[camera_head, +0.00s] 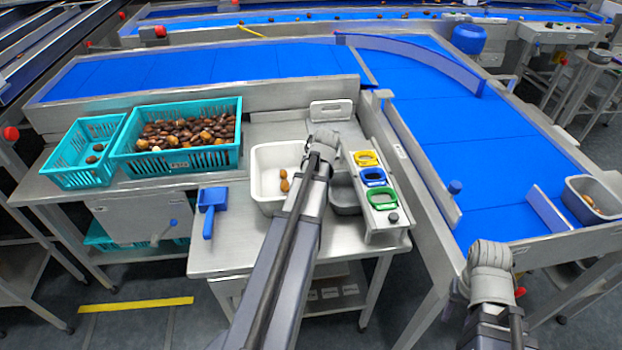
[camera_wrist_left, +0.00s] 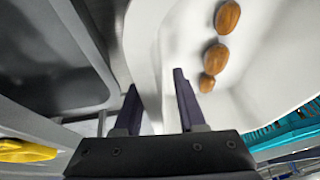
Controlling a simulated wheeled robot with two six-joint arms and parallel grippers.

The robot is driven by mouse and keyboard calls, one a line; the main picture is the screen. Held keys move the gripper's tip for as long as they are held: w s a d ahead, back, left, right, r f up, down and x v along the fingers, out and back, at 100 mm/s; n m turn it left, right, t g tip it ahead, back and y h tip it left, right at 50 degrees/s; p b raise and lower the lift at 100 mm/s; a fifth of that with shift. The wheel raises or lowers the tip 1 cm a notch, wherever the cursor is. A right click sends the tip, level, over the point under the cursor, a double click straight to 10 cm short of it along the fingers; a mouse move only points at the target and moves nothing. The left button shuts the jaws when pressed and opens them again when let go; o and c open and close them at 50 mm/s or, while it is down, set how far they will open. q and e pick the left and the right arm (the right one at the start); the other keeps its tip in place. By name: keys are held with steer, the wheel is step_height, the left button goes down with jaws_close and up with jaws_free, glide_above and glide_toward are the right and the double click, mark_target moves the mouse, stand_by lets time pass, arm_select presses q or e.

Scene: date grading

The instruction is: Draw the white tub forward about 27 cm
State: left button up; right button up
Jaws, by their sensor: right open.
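The white tub (camera_head: 264,158) stands on the steel bench with a few brown dates (camera_head: 283,182) in it. In the left wrist view the tub's wall (camera_wrist_left: 146,50) passes between the two fingers of my left gripper (camera_wrist_left: 156,85). The fingers are apart, one on each side of the wall, with space showing beside it. In the head view my left arm covers the tub's right side and most of the left gripper (camera_head: 314,165). My right gripper (camera_head: 490,290) is at the lower right, away from the tub, open; its fingertips are not clearly seen.
A grey tub (camera_head: 345,208) is close on the tub's right, beside a rack with yellow, blue and green rings (camera_head: 382,198). Teal crates (camera_head: 175,170) stand further left. Bare bench (camera_head: 232,258) lies in front of the tub.

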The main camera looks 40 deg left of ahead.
arm_select(q)
steer(key=p+v, duration=0.7)
steer(key=shift+r, duration=0.4)
steer(key=shift+s+d, duration=0.1)
